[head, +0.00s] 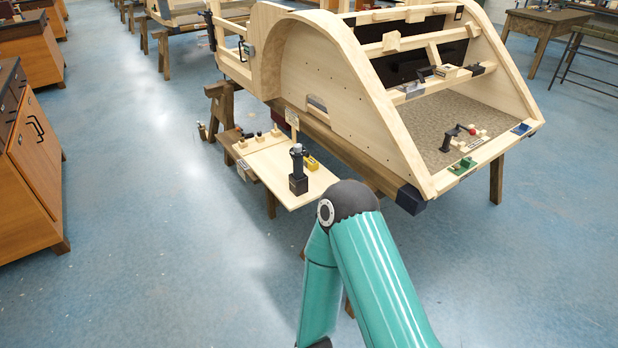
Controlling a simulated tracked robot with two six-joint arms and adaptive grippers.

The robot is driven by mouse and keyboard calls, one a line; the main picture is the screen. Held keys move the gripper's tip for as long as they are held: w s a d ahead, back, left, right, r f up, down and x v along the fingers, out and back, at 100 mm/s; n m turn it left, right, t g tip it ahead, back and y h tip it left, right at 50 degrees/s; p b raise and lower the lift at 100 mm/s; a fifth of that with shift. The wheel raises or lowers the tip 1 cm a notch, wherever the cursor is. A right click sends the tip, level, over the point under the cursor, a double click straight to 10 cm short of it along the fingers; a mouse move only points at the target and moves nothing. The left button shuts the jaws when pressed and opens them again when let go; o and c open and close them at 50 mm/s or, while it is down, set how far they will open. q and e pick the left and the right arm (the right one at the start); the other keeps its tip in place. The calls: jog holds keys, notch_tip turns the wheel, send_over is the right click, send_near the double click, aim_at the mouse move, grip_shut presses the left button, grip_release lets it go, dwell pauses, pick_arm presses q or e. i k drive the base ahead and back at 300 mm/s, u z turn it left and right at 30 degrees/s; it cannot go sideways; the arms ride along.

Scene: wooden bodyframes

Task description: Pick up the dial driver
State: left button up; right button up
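A small pale wooden shelf (272,177) juts out from the side of the wooden bodyframe (330,75). On it a dark upright tool (297,154) stands in a black block (298,184) near the front edge; it may be the dial driver, but it is too small to be sure. A small yellow object (312,163) lies just right of it. One teal arm of mine rises from the bottom, its dark elbow in front of the shelf's right corner. Neither gripper is in view.
Several small dark-topped pieces stand along the shelf's back edge, beside an upright wooden post (293,125). The bodyframe's floor panel (460,130) holds a black crank-like part (452,136) with a red knob. Wooden cabinets (36,150) stand at the left. The blue floor is clear between them.

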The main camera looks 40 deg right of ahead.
aim_at(297, 158)
jog(key=z, duration=1.85)
jog(key=i, duration=1.3)
jog(key=u, duration=0.15)
